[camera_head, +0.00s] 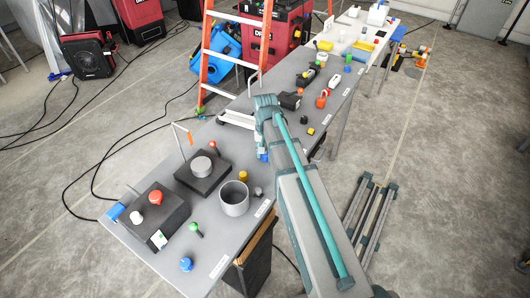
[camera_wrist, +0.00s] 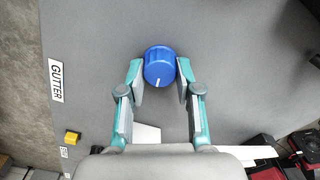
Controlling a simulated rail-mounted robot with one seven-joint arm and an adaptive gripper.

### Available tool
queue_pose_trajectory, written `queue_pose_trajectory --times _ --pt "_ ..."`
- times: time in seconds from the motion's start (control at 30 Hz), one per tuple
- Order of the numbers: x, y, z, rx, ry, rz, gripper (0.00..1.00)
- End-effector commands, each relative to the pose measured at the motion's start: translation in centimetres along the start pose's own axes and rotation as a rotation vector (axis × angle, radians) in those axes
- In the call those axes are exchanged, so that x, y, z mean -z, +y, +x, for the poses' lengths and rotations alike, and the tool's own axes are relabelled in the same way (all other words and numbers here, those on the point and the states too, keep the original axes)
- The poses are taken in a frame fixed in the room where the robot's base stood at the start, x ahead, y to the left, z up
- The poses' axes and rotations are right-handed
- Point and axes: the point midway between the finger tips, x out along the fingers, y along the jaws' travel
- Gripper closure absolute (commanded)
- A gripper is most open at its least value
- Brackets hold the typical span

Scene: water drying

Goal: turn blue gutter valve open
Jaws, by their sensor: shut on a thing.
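The blue gutter valve (camera_wrist: 160,67) is a round knob in the wrist view, with a short white mark near its lower edge. My gripper (camera_wrist: 161,70) has one finger on each side of the knob and is shut on it. A white label reading GUTTER (camera_wrist: 56,81) lies to the left on the grey tabletop. In the head view, a bit of blue (camera_head: 262,156) shows beside my arm, at what seems to be the same valve. My fingers are largely hidden there by the arm.
A yellow button (camera_wrist: 72,137) sits lower left in the wrist view. In the head view, the long grey table (camera_head: 225,262) holds a metal cup (camera_head: 234,200), black boxes and several coloured knobs, including another blue knob (camera_head: 186,264). An orange ladder (camera_head: 205,50) stands behind it.

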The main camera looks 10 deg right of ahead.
Motion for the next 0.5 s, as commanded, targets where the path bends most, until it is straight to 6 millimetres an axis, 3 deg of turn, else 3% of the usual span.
queue_pose_trajectory --times 0.5 --pt "0.05 0.10 -0.04 0.000 0.001 0.227 1.00"
